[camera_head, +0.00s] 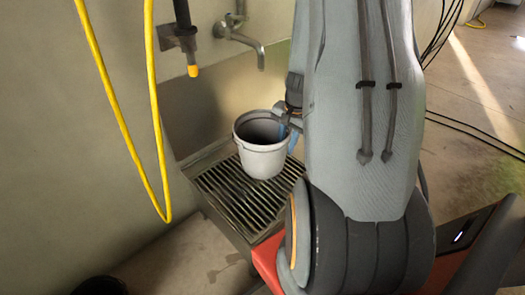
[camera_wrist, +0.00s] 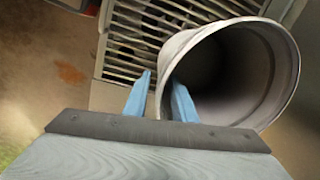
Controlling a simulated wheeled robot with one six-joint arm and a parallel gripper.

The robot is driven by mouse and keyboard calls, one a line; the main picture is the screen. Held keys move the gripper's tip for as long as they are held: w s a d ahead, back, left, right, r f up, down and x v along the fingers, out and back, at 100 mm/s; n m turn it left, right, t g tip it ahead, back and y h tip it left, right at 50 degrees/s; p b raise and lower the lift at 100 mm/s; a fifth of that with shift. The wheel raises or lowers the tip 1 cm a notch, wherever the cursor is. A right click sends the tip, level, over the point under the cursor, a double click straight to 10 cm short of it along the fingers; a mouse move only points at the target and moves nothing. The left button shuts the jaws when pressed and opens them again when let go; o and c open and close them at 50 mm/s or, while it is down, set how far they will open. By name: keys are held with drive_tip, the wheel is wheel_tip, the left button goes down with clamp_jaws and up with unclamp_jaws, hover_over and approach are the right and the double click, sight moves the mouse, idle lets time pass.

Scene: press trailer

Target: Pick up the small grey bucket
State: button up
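The small grey bucket (camera_head: 262,158) stands upright on a slatted metal grate, with its open mouth up. In the wrist view the bucket (camera_wrist: 285,70) fills the right side, and I look partly into its dark inside. My gripper (camera_wrist: 160,80) has two blue fingers straddling the bucket's wall at the rim. One finger is outside the wall and the other is inside the mouth. A gap shows between the fingers, and I see no clear grip on the wall. In the head view my gripper (camera_head: 288,128) is at the bucket's right rim, partly hidden by my arm.
The grate (camera_head: 222,195) tops a metal basin against the wall. A tap (camera_head: 245,42) and a dark pipe with a yellow tip (camera_head: 193,70) hang above it. A yellow hose (camera_head: 160,150) loops at the left. Open floor (camera_head: 465,165) lies to the right.

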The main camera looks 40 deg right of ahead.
sight(283, 155)
drive_tip(key=f, duration=0.1)
drive_tip(key=f+b, duration=0.1)
drive_tip(key=f, duration=0.2)
drive_tip(key=shift+w+a+f+b, duration=0.1)
drive_tip(key=shift+w+f+b, duration=0.15)
drive_tip(key=shift+w+b, duration=0.1)
clamp_jaws()
drive_tip(key=shift+r, duration=0.1)
idle(0.9)
